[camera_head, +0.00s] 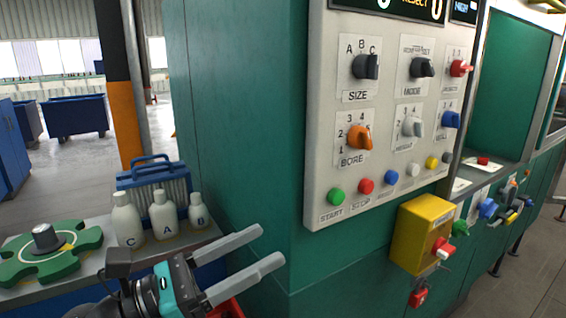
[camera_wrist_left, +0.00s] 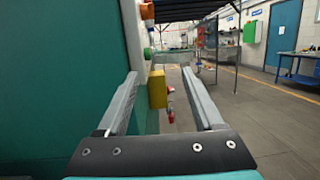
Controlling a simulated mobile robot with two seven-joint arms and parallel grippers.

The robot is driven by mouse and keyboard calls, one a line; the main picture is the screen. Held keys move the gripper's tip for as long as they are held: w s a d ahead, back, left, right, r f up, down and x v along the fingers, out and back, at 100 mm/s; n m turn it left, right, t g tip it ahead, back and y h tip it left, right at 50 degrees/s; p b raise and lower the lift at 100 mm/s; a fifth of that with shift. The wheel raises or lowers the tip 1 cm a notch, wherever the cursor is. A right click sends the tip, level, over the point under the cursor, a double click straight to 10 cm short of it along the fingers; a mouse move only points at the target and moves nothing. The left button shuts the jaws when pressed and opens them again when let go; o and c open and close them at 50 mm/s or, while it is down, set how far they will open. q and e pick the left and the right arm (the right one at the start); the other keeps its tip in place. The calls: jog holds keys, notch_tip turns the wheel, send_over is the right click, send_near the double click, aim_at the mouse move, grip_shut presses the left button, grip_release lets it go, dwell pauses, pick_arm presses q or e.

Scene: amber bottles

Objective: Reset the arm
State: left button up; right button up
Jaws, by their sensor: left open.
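My left gripper (camera_head: 255,264) is open and empty, at the lower middle of the head view. Its two grey fingers point right, in front of the green machine (camera_head: 235,130) and below its control panel. In the left wrist view the gripper (camera_wrist_left: 160,85) also shows open, with the green machine wall on the left and nothing held between the fingers. My right gripper is not in view.
The panel (camera_head: 330,130) carries several knobs and buttons. A yellow box (camera_head: 415,235) with a red switch juts out right of the gripper. White bottles (camera_head: 127,220), a blue crate (camera_head: 155,182) and a green star wheel (camera_head: 50,255) stand on a bench at left.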

pick_arm(q)
jog(key=w+a+f+n+t+y, duration=0.15)
jog(key=a+n+t+y, duration=0.35)
jog(key=n, duration=0.6)
jog(key=w+a+f+n+t+y, duration=0.1)
jog(key=w+a+n+t+y, duration=0.4)
jog(key=n, duration=0.7)
jog(key=s+a+f+n+g+y, duration=0.3)
jog(key=f+n+y, duration=0.2)
jog(key=f+n, duration=0.2)
jog(key=s+a+f+n+g+y, duration=0.2)
jog(key=f+n+y, duration=0.2)
jog(key=f+n, duration=0.35)
jog(key=s+d+f+n+g+h, duration=0.1)
jog(key=s+f+n+g, duration=0.35)
jog(key=s+f, duration=0.35)
jog(key=s+d+f+n+g, duration=0.2)
jog(key=s+f+n+g, duration=0.3)
jog(key=s, duration=0.5)
notch_tip(320, 180, down, 23)
jog(key=s+g, duration=0.3)
jog(key=s+a+f+g, duration=0.1)
jog(key=s+a+f, duration=0.1)
jog(key=s+f, duration=1.2)
jog(key=shift+s+a+f+m, duration=0.2)
jog(key=shift+s+a+m, duration=0.2)
jog(key=shift+s, duration=0.3)
